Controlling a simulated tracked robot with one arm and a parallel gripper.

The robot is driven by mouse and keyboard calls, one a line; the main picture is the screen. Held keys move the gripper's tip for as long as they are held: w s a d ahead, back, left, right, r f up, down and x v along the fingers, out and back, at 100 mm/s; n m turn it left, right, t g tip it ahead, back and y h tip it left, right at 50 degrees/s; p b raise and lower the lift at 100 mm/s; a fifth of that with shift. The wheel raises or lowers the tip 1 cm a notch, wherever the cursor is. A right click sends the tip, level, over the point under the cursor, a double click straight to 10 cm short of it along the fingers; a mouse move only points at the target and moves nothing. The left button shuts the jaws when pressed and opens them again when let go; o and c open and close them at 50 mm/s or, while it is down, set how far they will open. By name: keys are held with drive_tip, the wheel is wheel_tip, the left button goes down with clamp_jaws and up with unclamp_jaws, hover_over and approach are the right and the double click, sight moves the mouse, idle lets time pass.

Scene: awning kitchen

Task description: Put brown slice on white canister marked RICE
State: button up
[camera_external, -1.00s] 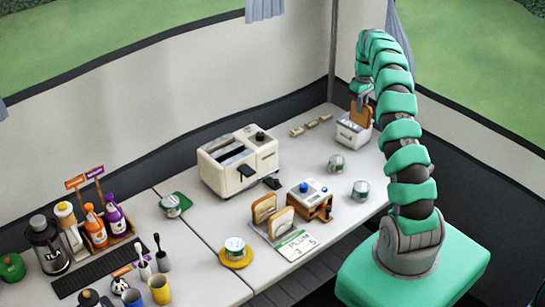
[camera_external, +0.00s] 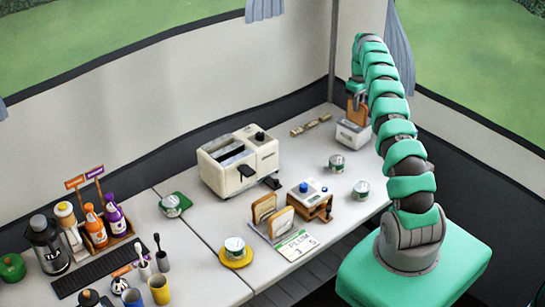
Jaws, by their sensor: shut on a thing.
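My gripper (camera_external: 356,93) is at the far right end of the counter, shut on the brown slice (camera_external: 356,113). The slice hangs upright beneath it, in front of or just above a small white box (camera_external: 351,136). I cannot tell whether the slice touches the box. Small pale round canisters with green markings stand on the counter, one (camera_external: 336,163) nearer the box and one (camera_external: 361,190) farther forward. Their lettering is too small to read, so I cannot tell which is marked RICE.
A cream toaster (camera_external: 238,160) stands mid-counter. Two bread slices stand in a rack (camera_external: 270,236), beside a wooden block with blue knobs (camera_external: 310,200). Bottles and cups crowd the left.

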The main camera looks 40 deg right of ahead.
drive_tip(key=shift+f, duration=0.65)
drive_tip(key=shift+f, duration=0.1)
drive_tip(key=o, duration=0.8)
wheel_tip(320, 180, up, 11)
drive_tip(key=shift+f+b, duration=0.1)
drive_tip(key=shift+b, duration=0.35)
drive_tip(key=shift+r, duration=0.65)
